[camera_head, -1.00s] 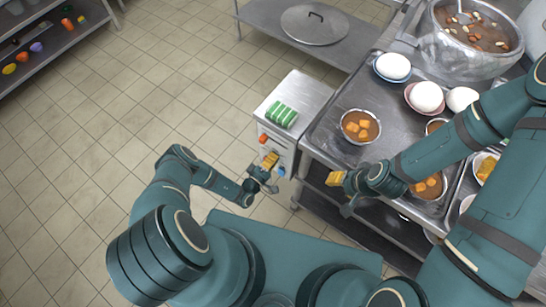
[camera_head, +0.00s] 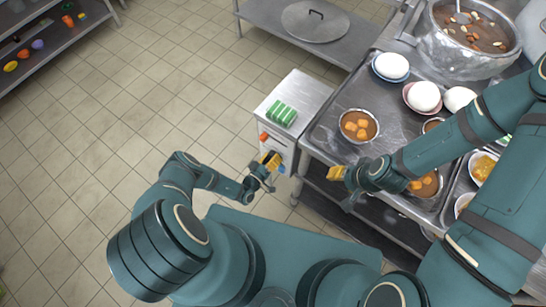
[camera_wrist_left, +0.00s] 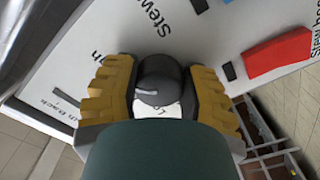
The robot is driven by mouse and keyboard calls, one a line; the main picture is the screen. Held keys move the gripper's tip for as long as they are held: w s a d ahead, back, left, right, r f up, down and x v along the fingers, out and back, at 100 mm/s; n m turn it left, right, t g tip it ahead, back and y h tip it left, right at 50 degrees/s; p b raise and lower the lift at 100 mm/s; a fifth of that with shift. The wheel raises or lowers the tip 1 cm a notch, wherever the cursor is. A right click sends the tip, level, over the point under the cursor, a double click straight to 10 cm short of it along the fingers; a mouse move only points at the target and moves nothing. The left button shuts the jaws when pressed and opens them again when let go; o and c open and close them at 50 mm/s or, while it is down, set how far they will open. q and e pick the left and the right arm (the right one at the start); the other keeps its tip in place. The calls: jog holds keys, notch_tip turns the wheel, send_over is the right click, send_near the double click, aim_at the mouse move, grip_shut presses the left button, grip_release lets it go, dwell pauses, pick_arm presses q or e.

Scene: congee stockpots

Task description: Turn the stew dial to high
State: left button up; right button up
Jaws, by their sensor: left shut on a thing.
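The stew dial (camera_wrist_left: 158,80) is a round dark grey knob with a pale pointer line, on a white panel with black lettering. In the left wrist view the line lies toward the left of the picture. My left gripper (camera_wrist_left: 160,92) is shut on the dial, one yellow ridged finger on each side. In the head view this gripper (camera_head: 268,162) is at the front of a small steel-topped cabinet (camera_head: 308,92) and hides the dial. The full dial lettering is partly covered. My right gripper (camera_head: 338,174) hangs by the counter edge; its finger opening is unclear.
A red block-shaped part (camera_wrist_left: 279,54) sits on the panel beside the dial. A green striped item (camera_head: 282,114) lies on the cabinet top. The steel counter (camera_head: 325,130) at right holds bowls and a large stockpot (camera_head: 470,55). Open tiled floor lies to the left.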

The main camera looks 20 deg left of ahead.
pick_arm(q)
jog(key=shift+w, duration=0.1)
dwell(0.4)
jog(key=o, duration=1.2)
jog(key=v, duration=1.2)
jog(key=shift+r, duration=0.1)
